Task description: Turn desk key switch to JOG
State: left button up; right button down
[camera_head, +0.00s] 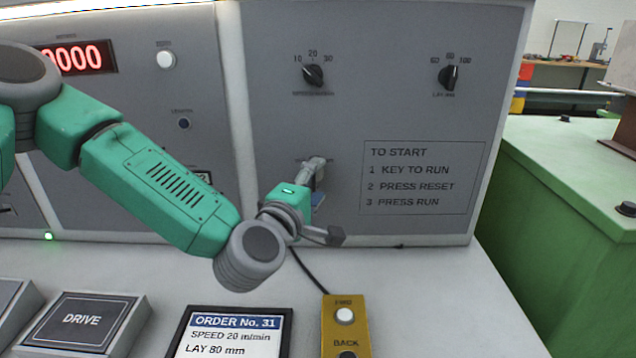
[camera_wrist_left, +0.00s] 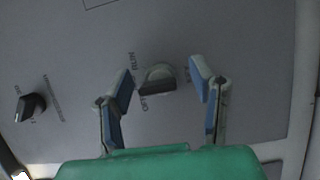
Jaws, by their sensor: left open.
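The desk key switch (camera_wrist_left: 158,77) shows in the left wrist view as a pale round switch with a dark bar across its lower side. Labels that look like RUN, OFF and one unclear word stand around it. My left gripper (camera_wrist_left: 160,82) is open, with one blue-padded finger on each side of the switch and a gap to both. In the head view my left gripper (camera_head: 314,182) is at the grey panel, below the upper dials, and it hides the switch there. Which label the switch points at is hard to tell. My right gripper is not in view.
A speed dial (camera_head: 313,75) and a lay dial (camera_head: 449,77) sit higher on the panel. A TO START notice (camera_head: 420,178) is to the right. An order display (camera_head: 232,335), a yellow pendant (camera_head: 345,318) and a DRIVE block (camera_head: 82,320) occupy the desk below.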

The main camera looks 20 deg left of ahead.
aim_at(313, 187)
pick_arm(q)
jog(key=s, duration=0.7)
jog(key=shift+a+f, duration=0.1)
jog(key=shift+a, duration=0.2)
jog(key=shift+s+a, duration=0.1)
